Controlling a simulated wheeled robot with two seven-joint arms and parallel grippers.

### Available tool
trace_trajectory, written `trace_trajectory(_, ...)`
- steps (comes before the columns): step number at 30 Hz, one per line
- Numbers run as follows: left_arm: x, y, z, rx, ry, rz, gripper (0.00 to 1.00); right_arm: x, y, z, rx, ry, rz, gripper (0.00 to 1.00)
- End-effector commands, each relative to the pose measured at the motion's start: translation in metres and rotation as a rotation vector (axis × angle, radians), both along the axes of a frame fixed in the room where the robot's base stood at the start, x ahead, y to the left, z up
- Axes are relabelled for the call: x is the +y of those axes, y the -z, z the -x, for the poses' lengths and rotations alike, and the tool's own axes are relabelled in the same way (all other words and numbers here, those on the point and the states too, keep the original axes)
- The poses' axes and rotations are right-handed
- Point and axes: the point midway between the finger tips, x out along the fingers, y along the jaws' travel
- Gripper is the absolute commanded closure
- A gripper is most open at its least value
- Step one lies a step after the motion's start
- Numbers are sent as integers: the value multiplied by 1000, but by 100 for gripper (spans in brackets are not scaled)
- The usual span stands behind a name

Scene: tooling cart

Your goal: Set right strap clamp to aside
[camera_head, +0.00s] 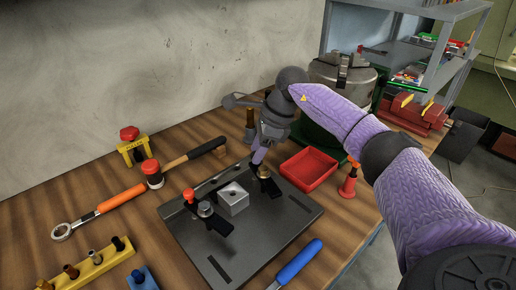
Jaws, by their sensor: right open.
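The right strap clamp (273,187) is a dark strap with a brass-coloured stud on the right part of the dark fixture plate (262,238). My right gripper (259,163) reaches down over it, open, its fingertips close to the stud and partly hiding it. I cannot tell whether they touch. A grey metal block (233,198) sits on the plate to the left of this clamp. The left strap clamp (219,227) lies at the block's left front, near a red-knobbed post (189,196). My left gripper is not in view.
A red tray (309,169) and a red-based orange tool (348,184) stand right of the plate. A hammer (190,158), an orange-handled wrench (118,199) and a yellow rack (90,268) lie left. A blue handle (299,261) is in front. Bare wood shows between them.

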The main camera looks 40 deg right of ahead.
Motion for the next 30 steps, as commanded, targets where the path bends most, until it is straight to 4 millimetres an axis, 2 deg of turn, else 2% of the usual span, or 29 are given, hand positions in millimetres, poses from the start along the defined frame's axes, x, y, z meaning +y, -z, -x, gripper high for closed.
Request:
trace_trajectory(2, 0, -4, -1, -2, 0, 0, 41, -4, -11, 2, -4, 2, 1, 54)
trace_trajectory(9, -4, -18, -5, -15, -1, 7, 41, -23, -69, 14, -5, 2, 1, 54)
trace_trajectory(12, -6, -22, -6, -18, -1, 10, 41, -28, -84, 18, -3, 1, 0, 54)
trace_trajectory(16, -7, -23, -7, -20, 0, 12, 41, -31, -91, 20, -1, 0, 0, 54)
trace_trajectory(28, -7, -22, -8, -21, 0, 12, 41, -32, -91, 20, -1, 0, -1, 54)
trace_trajectory(30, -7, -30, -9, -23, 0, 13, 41, -32, -99, 20, -4, 0, 0, 54)
